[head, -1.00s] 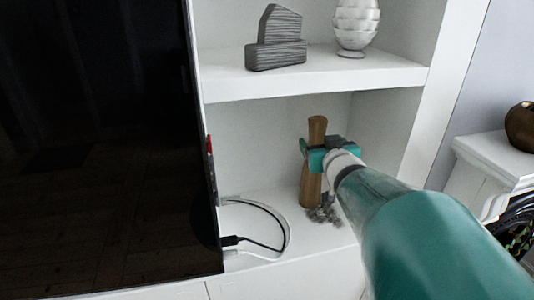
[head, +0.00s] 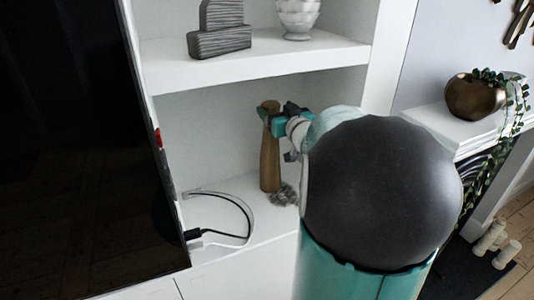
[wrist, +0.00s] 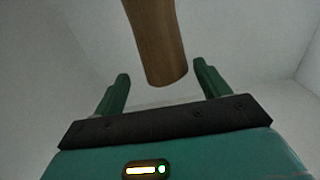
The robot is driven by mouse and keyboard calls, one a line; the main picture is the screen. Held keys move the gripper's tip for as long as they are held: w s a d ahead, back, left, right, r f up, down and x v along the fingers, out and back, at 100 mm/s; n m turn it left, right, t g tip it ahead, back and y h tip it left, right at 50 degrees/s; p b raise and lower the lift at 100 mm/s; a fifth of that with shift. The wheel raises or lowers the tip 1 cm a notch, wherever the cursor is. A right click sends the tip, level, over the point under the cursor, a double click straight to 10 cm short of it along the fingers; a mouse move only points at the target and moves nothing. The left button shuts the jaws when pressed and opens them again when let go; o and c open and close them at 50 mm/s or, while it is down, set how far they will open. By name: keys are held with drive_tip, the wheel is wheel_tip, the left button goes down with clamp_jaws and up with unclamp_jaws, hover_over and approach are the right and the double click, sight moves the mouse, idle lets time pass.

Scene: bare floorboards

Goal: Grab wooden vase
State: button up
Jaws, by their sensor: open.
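The wooden vase (head: 270,155) is a tall, slim brown vase standing upright on the lower shelf of the white unit. My gripper (head: 268,112) is at the vase's upper part in the head view. My arm comes in from the right. In the wrist view, the vase (wrist: 156,45) shows between and beyond the two green fingers of my gripper (wrist: 162,85), with a gap on each side. The jaws are open. In the head view the fingertips are small and partly hidden, so contact with the vase cannot be told.
A grey fuzzy object (head: 284,194) lies beside the vase's base. A black cable (head: 215,235) lies on the shelf to the left. The upper shelf (head: 255,67) runs above, holding a grey striped sculpture (head: 220,35) and a white vase (head: 298,16). A dark screen (head: 70,150) stands left.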

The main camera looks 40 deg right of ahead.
sight(267, 102)
drive_tip(key=x, duration=0.5)
drive_tip(key=shift+w+a, duration=0.1)
drive_tip(key=shift+a, duration=0.2)
clamp_jaws()
